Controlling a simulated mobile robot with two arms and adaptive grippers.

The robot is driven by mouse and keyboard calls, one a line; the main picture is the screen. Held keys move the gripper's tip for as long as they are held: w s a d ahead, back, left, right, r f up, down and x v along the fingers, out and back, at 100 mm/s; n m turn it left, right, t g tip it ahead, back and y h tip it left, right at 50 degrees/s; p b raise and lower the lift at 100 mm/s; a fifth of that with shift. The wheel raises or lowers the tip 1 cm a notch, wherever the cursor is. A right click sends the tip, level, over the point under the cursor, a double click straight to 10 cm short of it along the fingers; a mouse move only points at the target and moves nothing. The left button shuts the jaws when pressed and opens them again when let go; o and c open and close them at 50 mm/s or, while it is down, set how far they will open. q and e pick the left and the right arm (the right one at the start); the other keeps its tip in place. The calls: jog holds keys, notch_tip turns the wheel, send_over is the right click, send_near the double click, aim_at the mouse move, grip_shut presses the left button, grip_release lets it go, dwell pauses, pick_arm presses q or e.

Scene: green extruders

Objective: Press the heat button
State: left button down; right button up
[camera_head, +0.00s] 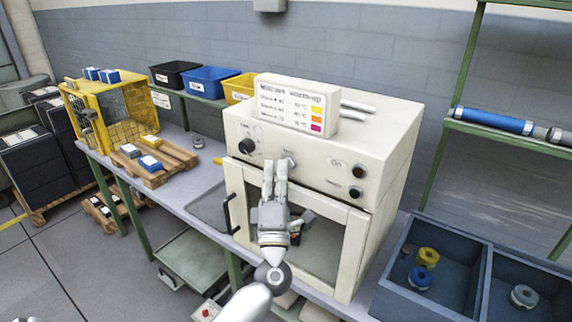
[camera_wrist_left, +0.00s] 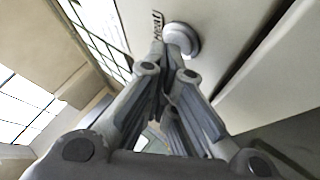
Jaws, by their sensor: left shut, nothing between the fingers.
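The cream oven (camera_head: 345,150) stands on the bench with a sloped control panel. A pale round button (camera_head: 290,158) is at the panel's middle, partly hidden behind my fingers. My right gripper is not in view.
A sign (camera_head: 291,103) stands on the oven. Blue-grey bins (camera_head: 385,290) with spools are at lower right. A yellow crate (camera_head: 98,110) is left.

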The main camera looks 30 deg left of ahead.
pick_arm(q)
jog(key=shift+s, duration=0.1)
dwell(0.3)
jog(key=shift+s, duration=0.25)
jog(key=s+p, duration=0.1)
jog(key=s, duration=0.5)
jog(key=shift+a, duration=0.25)
dwell(0.5)
